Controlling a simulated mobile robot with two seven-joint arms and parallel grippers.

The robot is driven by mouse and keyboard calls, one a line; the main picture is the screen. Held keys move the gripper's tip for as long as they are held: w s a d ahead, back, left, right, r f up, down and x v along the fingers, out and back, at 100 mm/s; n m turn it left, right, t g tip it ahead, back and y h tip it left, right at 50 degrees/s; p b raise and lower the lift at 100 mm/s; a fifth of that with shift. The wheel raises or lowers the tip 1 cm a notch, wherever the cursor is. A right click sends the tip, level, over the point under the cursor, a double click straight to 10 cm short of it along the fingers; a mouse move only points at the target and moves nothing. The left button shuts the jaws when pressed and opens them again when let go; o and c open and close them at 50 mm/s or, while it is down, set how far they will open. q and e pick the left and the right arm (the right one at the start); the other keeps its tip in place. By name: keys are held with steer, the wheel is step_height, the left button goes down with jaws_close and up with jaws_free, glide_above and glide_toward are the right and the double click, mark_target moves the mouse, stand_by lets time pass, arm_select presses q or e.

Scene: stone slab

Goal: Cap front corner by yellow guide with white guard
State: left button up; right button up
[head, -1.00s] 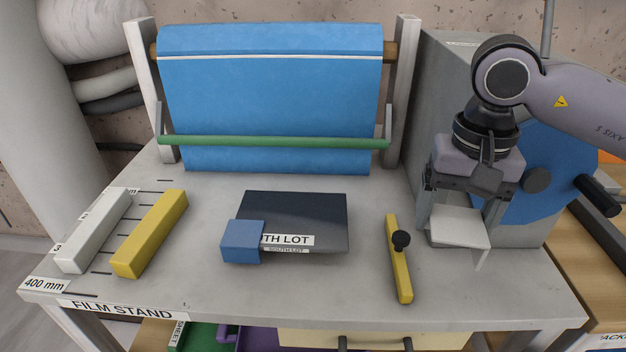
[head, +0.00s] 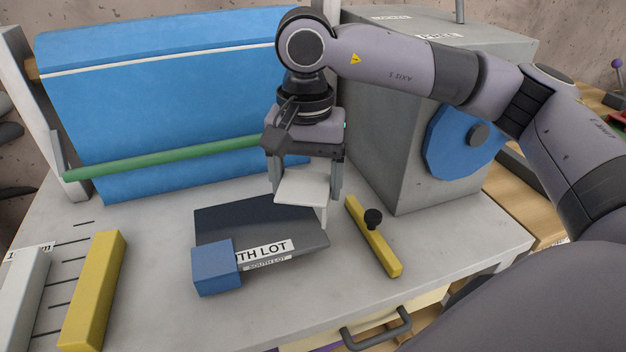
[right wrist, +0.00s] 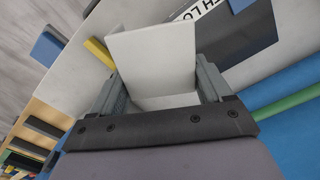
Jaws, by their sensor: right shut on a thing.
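My right gripper (head: 306,184) is shut on the white guard (head: 301,187), a flat plate with a downturned flange. It holds the guard above the right part of the dark slab (head: 235,218). The guard also fills the middle of the right wrist view (right wrist: 155,60), between both fingers. A blue guard (head: 216,266) covers the slab's front left corner. The yellow guide (head: 373,240), a bar with a black knob, lies just right of the slab. The slab's front right corner, beside this guide, is bare. My left gripper is not in view.
A blue film roll (head: 170,90) with a green rod (head: 165,158) stands behind. A grey housing (head: 400,150) with a blue disc stands at the right. A yellow block (head: 93,290) and a white block (head: 22,295) lie at the left. The bench front is clear.

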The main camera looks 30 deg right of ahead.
mark_target(321, 233)
steer(key=m, duration=0.4)
steer(key=shift+w+d+f, duration=0.2)
steer(key=shift+d+f, duration=0.15)
steer(key=shift+f, duration=0.05)
steer(key=m, duration=0.2)
steer(key=d+m, duration=0.1)
steer(key=m, duration=0.1)
steer(key=shift+f, duration=0.35)
steer(key=m, duration=0.3)
steer(key=d+m, duration=0.1)
steer(key=shift+s+d+f+m, duration=0.1)
steer(key=shift+f+m, duration=0.2)
steer(key=shift+f, duration=0.05)
step_height(321, 233, down, 4)
steer(key=b, duration=0.3)
steer(key=shift+r+b, duration=0.1)
steer(key=shift+b, duration=0.25)
steer(key=shift+f+b, duration=0.3)
steer(key=shift+f, duration=0.3)
steer(key=shift+b, duration=0.35)
